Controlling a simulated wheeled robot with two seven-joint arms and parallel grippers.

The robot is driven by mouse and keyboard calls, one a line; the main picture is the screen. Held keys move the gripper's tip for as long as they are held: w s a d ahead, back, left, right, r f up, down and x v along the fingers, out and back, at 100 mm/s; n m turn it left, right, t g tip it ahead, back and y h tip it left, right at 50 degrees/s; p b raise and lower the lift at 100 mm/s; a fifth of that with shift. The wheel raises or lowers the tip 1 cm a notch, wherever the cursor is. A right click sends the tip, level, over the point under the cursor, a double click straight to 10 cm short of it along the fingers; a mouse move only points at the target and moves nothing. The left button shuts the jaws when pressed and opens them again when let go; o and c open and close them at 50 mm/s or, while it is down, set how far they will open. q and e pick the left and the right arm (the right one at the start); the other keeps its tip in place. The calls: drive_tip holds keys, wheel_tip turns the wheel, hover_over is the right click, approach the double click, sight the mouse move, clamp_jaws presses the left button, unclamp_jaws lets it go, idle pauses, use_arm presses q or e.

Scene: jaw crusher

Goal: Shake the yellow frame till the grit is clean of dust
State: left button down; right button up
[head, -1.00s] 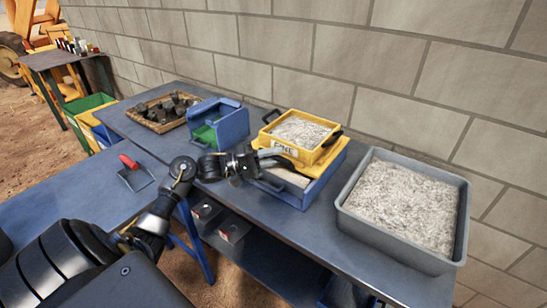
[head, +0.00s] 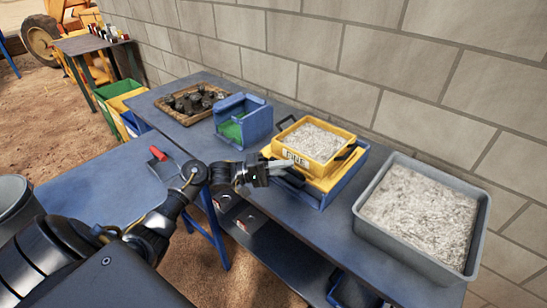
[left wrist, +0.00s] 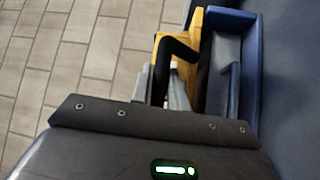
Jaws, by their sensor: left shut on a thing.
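The yellow frame (head: 268,151), marked FINE on its near side, holds pale grey grit (head: 312,140). It sits over a blue box (head: 311,195) with a yellow top (head: 352,158). My left gripper (head: 288,170) is shut at the frame's near side, on its dark handle. In the left wrist view the grey fingers (left wrist: 160,88) close around the black handle (left wrist: 178,48) beside the yellow wall (left wrist: 198,22). The blue box (left wrist: 246,60) lies to the right there. Whether the frame touches the box is hard to tell. My right gripper is out of view.
A grey tray (head: 465,258) full of pale grit stands at the right. A blue bin (head: 257,122) and a wooden tray (head: 165,107) of dark lumps stand to the left. A red-handled tool (head: 158,153) lies near the left table. A block wall (head: 330,48) runs behind.

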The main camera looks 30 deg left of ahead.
use_arm(q)
drive_tip(key=c, duration=1.6)
unclamp_jaws()
drive_tip(key=shift+c, duration=0.2)
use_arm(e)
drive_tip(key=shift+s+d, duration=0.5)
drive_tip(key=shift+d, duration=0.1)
